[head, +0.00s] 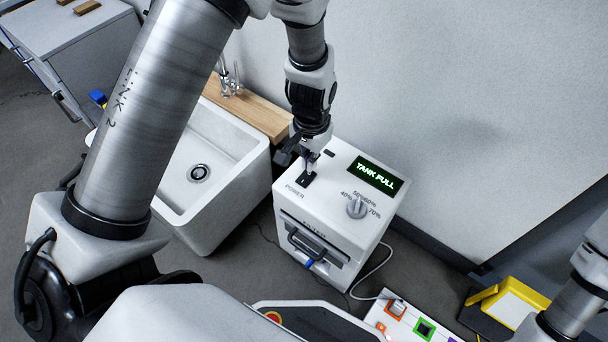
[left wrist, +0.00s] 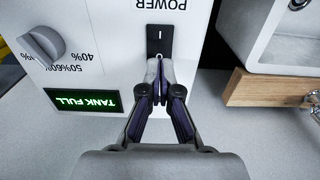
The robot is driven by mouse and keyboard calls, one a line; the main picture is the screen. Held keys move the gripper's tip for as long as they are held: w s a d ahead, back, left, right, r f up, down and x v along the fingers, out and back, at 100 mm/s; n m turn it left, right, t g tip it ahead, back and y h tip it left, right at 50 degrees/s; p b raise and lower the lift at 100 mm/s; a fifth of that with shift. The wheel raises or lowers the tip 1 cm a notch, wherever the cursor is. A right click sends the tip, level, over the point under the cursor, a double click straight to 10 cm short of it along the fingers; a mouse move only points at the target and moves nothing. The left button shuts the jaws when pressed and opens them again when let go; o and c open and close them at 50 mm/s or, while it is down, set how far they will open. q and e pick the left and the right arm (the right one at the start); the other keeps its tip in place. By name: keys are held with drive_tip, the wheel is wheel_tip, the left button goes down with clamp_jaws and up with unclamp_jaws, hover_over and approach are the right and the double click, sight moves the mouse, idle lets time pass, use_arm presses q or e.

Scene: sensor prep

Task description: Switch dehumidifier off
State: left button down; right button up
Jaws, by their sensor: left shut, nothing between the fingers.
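The white dehumidifier (head: 335,215) stands against the wall, right of the sink. Its green display (head: 376,176) reads "TANK FULL", and it also shows in the left wrist view (left wrist: 83,102). The grey humidity knob (head: 356,207) is on its top panel. The black power switch (head: 307,180) sits above the word POWER; in the left wrist view (left wrist: 160,38) a white line mark shows on it. My left gripper (left wrist: 158,66) is shut and empty, its fingertips at the switch and covering part of it. I cannot tell whether they touch. My right gripper is not in view.
A white sink (head: 215,165) with a wooden ledge (head: 262,117) stands left of the dehumidifier. A white cable (head: 378,265) runs to a power strip (head: 396,308) on the floor. A yellow object (head: 510,293) lies at the lower right.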

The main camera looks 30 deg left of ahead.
use_arm(q)
drive_tip(key=shift+f+b, duration=0.45)
drive_tip(key=shift+f, duration=0.75)
idle(0.4)
wheel_tip(320, 180, up, 7)
drive_tip(key=p, duration=0.8)
drive_tip(key=shift+r, duration=0.1)
idle(0.3)
